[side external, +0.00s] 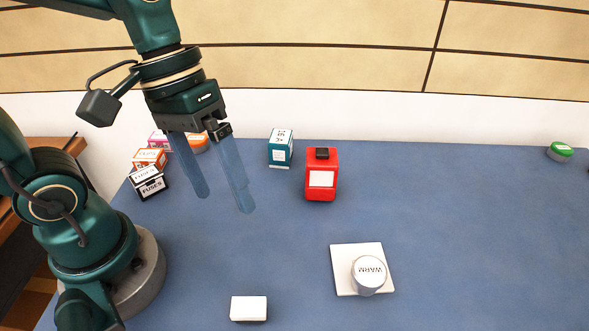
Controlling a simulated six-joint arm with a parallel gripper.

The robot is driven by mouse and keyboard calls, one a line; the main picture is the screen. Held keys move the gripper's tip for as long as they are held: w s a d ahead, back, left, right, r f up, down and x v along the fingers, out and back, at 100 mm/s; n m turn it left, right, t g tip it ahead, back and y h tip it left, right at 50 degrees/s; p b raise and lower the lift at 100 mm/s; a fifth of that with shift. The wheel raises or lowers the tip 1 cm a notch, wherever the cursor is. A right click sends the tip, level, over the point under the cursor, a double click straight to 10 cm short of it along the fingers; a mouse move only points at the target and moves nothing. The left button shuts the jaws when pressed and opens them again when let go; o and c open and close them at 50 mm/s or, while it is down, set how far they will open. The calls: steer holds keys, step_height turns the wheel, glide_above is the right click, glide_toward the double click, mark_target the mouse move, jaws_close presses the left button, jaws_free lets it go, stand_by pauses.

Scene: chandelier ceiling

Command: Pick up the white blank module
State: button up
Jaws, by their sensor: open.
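The white blank module (248,308) is a small plain white block. It lies flat on the blue table near the front edge of the side external view, left of centre. My gripper (225,203) is above the table in the upper left, with its two bluish, see-through fingers apart and nothing between them. It is well above the white module and farther back in the picture. No part of the module is hidden.
A white plate (340,258) bearing a silver knob marked WARM (369,274) lies right of the module. A red box (321,178), a teal box (281,148), a FUSES box (148,183) and an orange box (150,158) stand behind. A green-lidded jar (560,151) is far right.

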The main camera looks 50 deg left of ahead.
steer(key=w+d+f+n+g+h, duration=0.1)
steer(key=d+f+n+g+h, duration=0.35)
steer(key=f+g, duration=0.2)
steer(key=n+g+h, duration=0.2)
steer(key=g, duration=0.1)
glide_toward(249, 313)
steer(key=shift+t, duration=0.25)
steer(key=x, duration=0.4)
steer(key=shift+f, duration=0.5)
steer(key=shift+s+d+f+n, duration=0.25)
steer(key=shift+s+f, duration=0.05)
steer(key=shift+s, duration=0.15)
steer(key=shift+x, duration=2.3)
steer(key=c, duration=1.4)
steer(key=shift+r, duration=0.1)
steer(key=shift+c, duration=0.2)
